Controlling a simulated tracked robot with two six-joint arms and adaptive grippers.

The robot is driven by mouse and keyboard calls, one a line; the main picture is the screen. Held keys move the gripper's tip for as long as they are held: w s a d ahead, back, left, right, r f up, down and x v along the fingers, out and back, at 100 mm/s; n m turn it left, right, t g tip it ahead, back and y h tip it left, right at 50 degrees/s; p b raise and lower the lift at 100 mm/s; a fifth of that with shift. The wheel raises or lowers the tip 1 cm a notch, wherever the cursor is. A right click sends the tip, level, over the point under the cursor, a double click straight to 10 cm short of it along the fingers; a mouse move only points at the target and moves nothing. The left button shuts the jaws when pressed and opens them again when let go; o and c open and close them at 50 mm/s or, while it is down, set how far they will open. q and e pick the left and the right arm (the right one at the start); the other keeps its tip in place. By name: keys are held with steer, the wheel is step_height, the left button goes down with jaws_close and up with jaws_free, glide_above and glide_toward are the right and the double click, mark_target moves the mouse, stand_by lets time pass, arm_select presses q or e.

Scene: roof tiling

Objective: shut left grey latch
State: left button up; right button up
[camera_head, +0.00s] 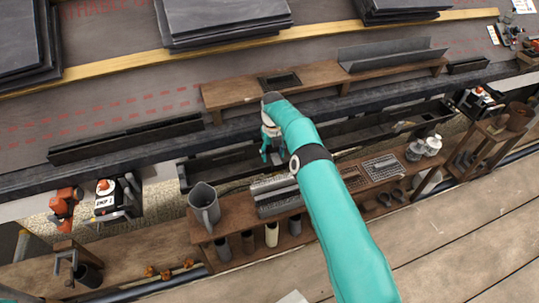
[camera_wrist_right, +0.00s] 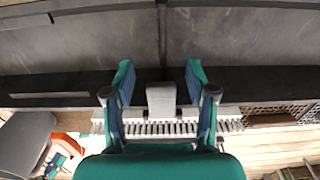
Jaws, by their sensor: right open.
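My right arm reaches up from the bottom of the head view, and its right gripper (camera_head: 273,151) is over the dark gutter trough (camera_head: 222,165). In the right wrist view the right gripper (camera_wrist_right: 160,82) is open, with one finger on each side. A light grey block (camera_wrist_right: 161,99), which looks like the latch, stands in the gap between the fingers, apart from both. A narrow upright seam runs above it on the dark wall. In the head view the latch is too small or hidden to make out.
A wooden shelf (camera_head: 235,208) below the gutter holds a grey jug (camera_head: 204,207), a grey comb-like rack (camera_head: 275,194) and small jars. A wooden plank (camera_head: 235,90) lies above the gutter. Stacked slates (camera_head: 222,18) lie on the roof.

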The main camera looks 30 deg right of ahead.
step_height(320, 180, up, 7)
stand_by(0.5)
steer(key=shift+r, duration=0.15)
